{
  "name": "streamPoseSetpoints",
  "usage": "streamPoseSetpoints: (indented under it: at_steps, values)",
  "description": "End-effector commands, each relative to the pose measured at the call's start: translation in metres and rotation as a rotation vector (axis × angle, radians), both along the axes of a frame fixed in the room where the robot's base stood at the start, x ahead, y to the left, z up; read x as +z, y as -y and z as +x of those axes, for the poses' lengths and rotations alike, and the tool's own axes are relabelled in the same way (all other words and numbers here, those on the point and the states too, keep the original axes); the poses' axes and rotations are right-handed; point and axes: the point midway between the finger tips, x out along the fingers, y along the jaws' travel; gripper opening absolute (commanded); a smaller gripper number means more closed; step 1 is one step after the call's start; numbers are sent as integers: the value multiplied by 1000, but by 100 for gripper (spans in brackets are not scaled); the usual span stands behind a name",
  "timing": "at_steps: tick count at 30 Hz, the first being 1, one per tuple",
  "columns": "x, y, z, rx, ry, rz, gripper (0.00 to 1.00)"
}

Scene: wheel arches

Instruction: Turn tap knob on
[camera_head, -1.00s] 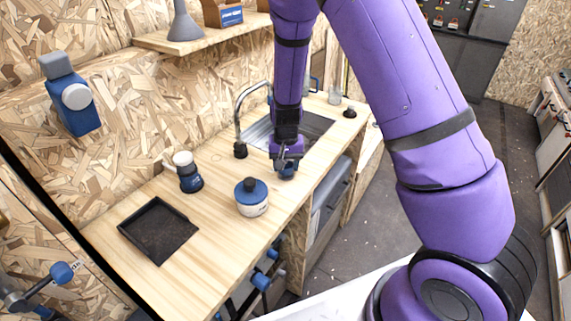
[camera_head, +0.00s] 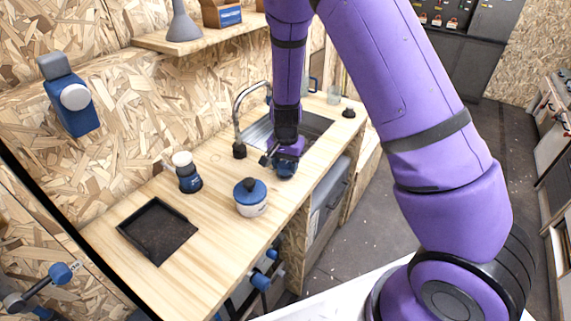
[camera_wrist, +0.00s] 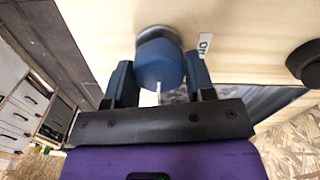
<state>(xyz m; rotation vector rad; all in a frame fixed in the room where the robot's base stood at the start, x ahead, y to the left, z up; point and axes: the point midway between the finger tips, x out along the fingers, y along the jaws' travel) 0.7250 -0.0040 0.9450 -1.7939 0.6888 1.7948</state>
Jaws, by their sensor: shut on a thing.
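The tap knob (camera_wrist: 160,62) is a blue knob on a round grey base, set on the wooden counter. It sits between the two blue fingers of my gripper (camera_wrist: 160,78), which is shut on it. A small white label reading "on" (camera_wrist: 205,45) lies beside the knob. In the head view my gripper (camera_head: 284,158) reaches down to the counter's front side and largely covers the knob. The curved metal tap (camera_head: 245,93) stands to the left of my gripper, by the sink (camera_head: 315,123).
A blue-lidded jar (camera_head: 251,199), a dark bottle with a white cap (camera_head: 187,174) and a black tray (camera_head: 157,231) stand on the counter to the left. A shelf (camera_head: 215,35) runs along the wall. Bare counter lies between the tray and the jar.

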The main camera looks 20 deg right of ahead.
Motion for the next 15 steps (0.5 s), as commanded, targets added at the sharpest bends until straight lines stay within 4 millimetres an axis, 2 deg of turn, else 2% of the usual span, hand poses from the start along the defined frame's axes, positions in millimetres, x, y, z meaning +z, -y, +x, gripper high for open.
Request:
streamPoseSetpoints:
  at_steps: [5, 6, 9, 15]
  values:
    - [1, 0, 1, -2, 3, 0, 26]
    - [1, 0, 1, -2, 3, 0, 52]
    - [1, 0, 1, -1, 2, 1, 75]
    - [0, 0, 0, 0, 1, 0, 75]
